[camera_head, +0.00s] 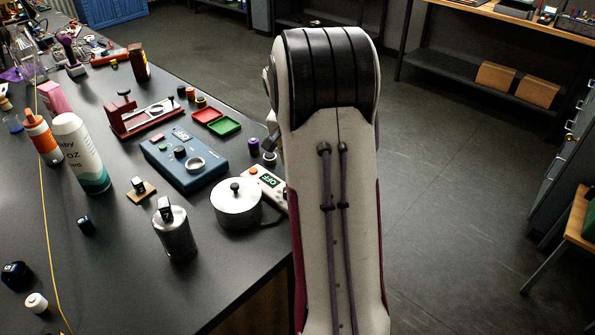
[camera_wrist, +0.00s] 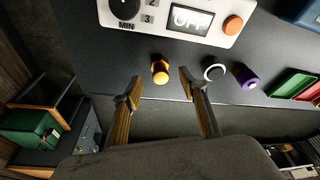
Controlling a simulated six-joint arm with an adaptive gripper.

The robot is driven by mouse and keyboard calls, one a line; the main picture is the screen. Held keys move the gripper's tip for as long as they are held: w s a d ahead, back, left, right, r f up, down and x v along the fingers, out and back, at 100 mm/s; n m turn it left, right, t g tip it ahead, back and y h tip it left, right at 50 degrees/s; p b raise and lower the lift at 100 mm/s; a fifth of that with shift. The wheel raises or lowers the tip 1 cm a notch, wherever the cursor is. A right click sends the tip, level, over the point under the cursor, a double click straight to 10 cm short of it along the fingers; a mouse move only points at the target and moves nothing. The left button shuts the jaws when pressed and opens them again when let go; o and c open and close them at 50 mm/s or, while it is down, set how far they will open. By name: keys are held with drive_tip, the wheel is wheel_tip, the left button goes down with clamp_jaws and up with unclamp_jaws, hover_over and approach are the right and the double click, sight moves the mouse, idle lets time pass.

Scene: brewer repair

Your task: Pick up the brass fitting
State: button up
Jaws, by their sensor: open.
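In the wrist view, a small brass-coloured fitting (camera_wrist: 160,71) stands on the dark bench near its edge. My gripper (camera_wrist: 160,82) is open, with one fingertip to the left of the fitting and one to the right. The fitting shows in the gap, slightly beyond the tips, and neither finger appears to touch it. In the head view my arm covers the gripper, and I cannot make out the fitting there.
A white-and-black ring piece (camera_wrist: 214,72) stands close right of the right finger, then a purple cylinder (camera_wrist: 245,75). A white control box (camera_wrist: 180,18) reading OFF lies beyond the fitting. Red and green trays (camera_head: 223,126), a blue device (camera_head: 185,160) and a lidded pot (camera_head: 237,204) stand nearby.

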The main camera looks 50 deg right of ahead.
drive_tip(key=shift+x, duration=1.5)
drive_tip(key=shift+a, duration=0.15)
drive_tip(key=c, duration=1.2)
